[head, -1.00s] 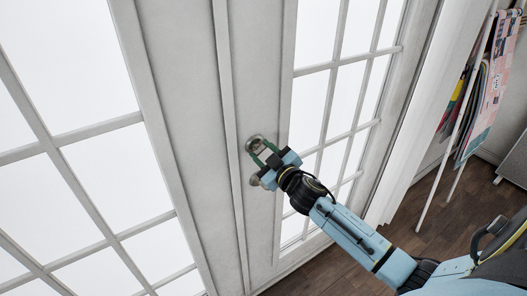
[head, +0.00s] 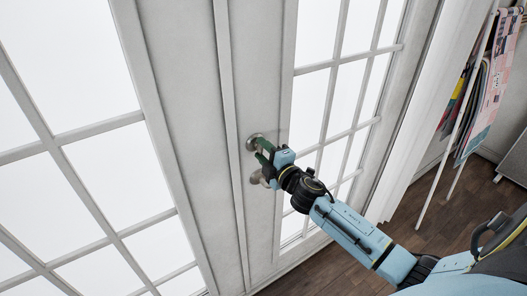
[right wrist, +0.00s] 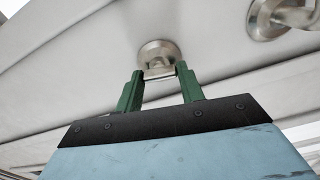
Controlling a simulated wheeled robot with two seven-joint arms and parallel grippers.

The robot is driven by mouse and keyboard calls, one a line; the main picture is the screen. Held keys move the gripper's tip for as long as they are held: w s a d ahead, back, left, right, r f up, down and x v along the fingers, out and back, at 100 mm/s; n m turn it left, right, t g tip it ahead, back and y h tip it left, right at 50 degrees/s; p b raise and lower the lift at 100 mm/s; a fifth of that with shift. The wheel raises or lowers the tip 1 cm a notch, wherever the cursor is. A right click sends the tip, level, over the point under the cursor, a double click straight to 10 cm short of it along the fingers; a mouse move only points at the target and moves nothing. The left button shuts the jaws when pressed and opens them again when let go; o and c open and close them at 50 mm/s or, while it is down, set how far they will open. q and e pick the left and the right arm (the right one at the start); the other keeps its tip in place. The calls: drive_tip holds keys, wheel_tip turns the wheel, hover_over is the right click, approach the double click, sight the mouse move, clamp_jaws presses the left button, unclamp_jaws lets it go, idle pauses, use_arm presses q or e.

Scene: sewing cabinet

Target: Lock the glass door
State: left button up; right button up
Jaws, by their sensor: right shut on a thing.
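The glass door (head: 256,90) has a pale frame and white-lit panes. A round metal lock (head: 253,141) with a small thumb-turn sits on the frame; it also shows in the right wrist view (right wrist: 158,50). My right gripper (head: 263,152) is at the lock, its green fingers shut on the thumb-turn (right wrist: 158,73), one finger on each side. In the head view the fingers partly hide the lock. A metal door handle (head: 256,178) is below the lock, partly behind my gripper; in the right wrist view it shows at the upper right (right wrist: 275,18). My left gripper is not in view.
A second paned door panel (head: 70,140) fills the left. A white curtain (head: 408,130) hangs right of the door. A rack with hanging fabrics (head: 488,95) stands farther right. Bare wooden floor (head: 440,205) lies between the door and rack.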

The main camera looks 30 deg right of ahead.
drive_tip(key=shift+n, duration=0.8)
drive_tip(key=o, duration=1)
drive_tip(key=shift+s, duration=0.15)
drive_tip(key=s+b, duration=0.1)
drive_tip(key=s, duration=1.2)
